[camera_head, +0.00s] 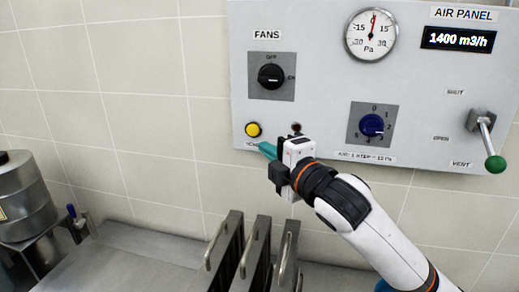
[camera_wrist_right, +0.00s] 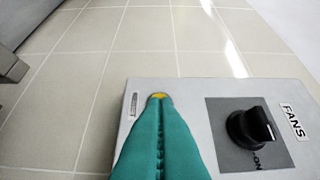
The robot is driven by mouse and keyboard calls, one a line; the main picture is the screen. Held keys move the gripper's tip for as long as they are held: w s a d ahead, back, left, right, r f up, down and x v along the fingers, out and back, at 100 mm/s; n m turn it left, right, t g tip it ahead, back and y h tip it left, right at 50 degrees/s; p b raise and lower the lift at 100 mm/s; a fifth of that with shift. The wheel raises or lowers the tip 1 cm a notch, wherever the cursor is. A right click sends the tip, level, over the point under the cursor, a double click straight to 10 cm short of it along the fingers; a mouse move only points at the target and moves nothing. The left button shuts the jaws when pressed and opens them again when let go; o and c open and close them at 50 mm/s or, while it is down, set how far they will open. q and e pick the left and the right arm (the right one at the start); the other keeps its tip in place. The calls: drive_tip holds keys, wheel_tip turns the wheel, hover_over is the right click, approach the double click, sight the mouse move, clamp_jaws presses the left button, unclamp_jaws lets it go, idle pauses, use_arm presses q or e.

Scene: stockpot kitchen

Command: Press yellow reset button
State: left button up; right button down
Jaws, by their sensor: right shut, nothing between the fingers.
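The yellow reset button (camera_head: 254,130) is on the lower left of the grey air panel (camera_head: 330,60), below the fans knob. My right gripper (camera_head: 266,149) is in front of the panel, just below and to the right of the button in the head view. Its teal fingers are shut together and empty. In the right wrist view the fingertips (camera_wrist_right: 160,98) overlap the near part of the yellow button (camera_wrist_right: 158,95), and only its top edge shows. I cannot tell whether they touch it. My left gripper is not in view.
The black fans knob (camera_head: 271,76) is above the button. A blue dial (camera_head: 372,125) and a green-tipped lever (camera_head: 493,160) are to the right. Metal plates with handles (camera_head: 253,255) stand below. A metal pot (camera_head: 22,195) is at the left.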

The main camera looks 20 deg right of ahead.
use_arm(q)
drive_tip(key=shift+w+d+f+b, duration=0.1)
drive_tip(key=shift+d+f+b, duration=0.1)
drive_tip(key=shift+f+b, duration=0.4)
use_arm(e)
drive_tip(key=s, duration=0.5)
drive_tip(key=shift+d+r, duration=0.2)
drive_tip(key=shift+d, duration=0.1)
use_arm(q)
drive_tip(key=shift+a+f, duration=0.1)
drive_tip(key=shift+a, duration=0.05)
use_arm(e)
drive_tip(key=shift+a, duration=0.1)
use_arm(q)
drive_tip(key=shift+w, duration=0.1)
